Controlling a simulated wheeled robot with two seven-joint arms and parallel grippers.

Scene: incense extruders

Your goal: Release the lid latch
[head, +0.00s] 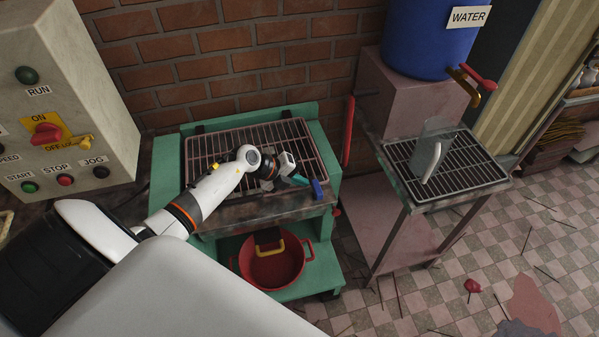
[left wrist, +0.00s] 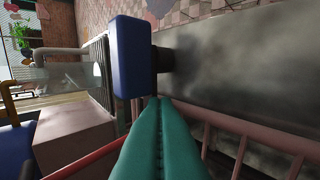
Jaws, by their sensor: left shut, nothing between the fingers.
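The latch looks to be a blue block (head: 318,189) at the front right corner of the green machine (head: 328,160), beside its barred grille top (head: 205,145). In the left wrist view the blue block (left wrist: 132,62) stands on a short dark stem by a grey metal plate (left wrist: 240,65). My left gripper (head: 303,182) is over the front of the grille, just left of the block. Its teal fingers (left wrist: 157,102) are shut and empty, tips close below the block. I cannot tell whether they touch it. My right gripper is not in view.
A red handle bar (head: 348,132) stands right of the machine. Further right is a stand with a grille (head: 460,185) holding a clear jug (head: 432,145), below a blue water barrel (head: 425,40). A red pot (head: 275,270) sits below. A control box (head: 65,100) is at left.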

